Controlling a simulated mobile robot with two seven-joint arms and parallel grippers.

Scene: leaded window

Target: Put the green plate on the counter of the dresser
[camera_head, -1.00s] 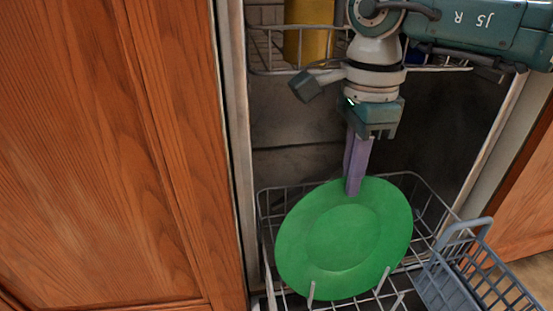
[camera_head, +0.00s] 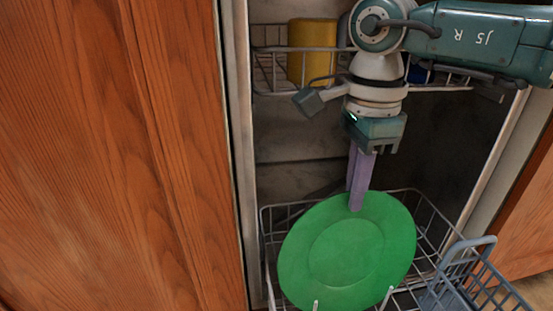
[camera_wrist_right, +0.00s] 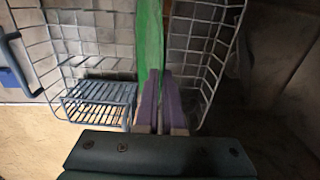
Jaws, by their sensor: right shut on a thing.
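The green plate (camera_head: 347,254) stands tilted in the lower rack of the dishwasher, its face toward the head camera. My right gripper (camera_head: 357,206) comes down from above and is shut on the plate's upper rim, with its purple fingers on either side. In the right wrist view the plate (camera_wrist_right: 149,35) shows edge-on between the fingers (camera_wrist_right: 158,78). The plate's lower edge is among the rack's wire prongs. My left gripper is not in view. The dresser and its counter are not in view.
The wire lower rack (camera_head: 425,218) surrounds the plate, with a grey cutlery basket (camera_head: 465,280) at the right. The upper rack (camera_head: 270,72) holds a yellow item (camera_head: 311,50) and something blue, close to my right arm. Wooden cabinet fronts (camera_head: 120,150) flank the dishwasher.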

